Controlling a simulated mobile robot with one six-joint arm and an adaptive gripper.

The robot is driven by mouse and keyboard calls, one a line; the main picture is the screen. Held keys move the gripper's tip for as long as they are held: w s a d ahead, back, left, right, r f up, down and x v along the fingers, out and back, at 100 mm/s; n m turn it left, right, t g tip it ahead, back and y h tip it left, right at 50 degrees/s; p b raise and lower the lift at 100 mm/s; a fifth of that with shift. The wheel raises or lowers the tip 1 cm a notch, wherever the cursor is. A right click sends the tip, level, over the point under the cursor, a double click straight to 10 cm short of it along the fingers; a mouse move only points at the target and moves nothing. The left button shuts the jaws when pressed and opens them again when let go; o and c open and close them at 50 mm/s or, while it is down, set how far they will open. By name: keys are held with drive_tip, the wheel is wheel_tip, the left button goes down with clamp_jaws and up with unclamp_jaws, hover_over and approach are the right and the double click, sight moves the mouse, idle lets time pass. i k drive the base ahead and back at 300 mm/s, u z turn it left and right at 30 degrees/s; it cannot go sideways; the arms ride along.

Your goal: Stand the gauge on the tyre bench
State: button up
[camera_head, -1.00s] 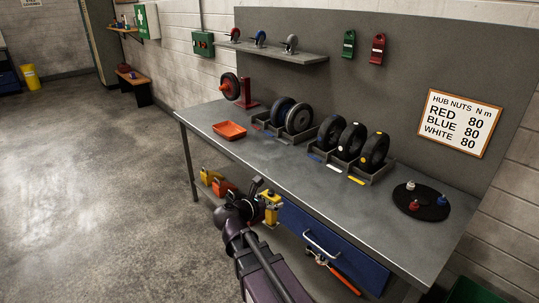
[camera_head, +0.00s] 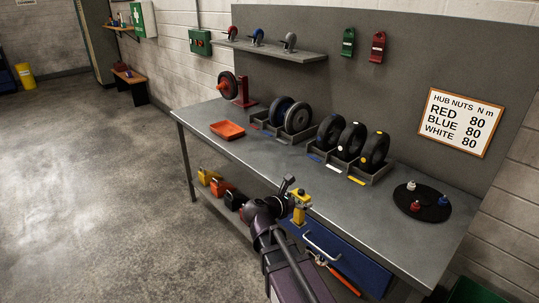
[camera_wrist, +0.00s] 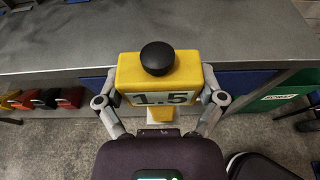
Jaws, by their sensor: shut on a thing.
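The gauge (camera_head: 301,204) is a yellow block with a dark round knob on top. In the wrist view the gauge (camera_wrist: 128,72) shows a label reading 1.5. My gripper (camera_wrist: 162,100) is shut on it, one finger on each side, and holds it upright. In the head view the gauge is in front of the bench's front edge, at about the height of the top. The tyre bench (camera_head: 260,163) is a long grey table. The gauge's lower end is partly hidden by my gripper.
On the bench are an orange tray (camera_head: 227,130), racked wheels (camera_head: 350,140), and a black disc (camera_head: 432,210) with coloured nuts. Bare top lies along the front. Yellow, orange and black items (camera_head: 221,187) stand on the low shelf.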

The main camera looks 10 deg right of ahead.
sight(281, 162)
drive_tip(key=u, duration=0.05)
drive_tip(key=i, duration=1)
drive_tip(key=z, duration=0.05)
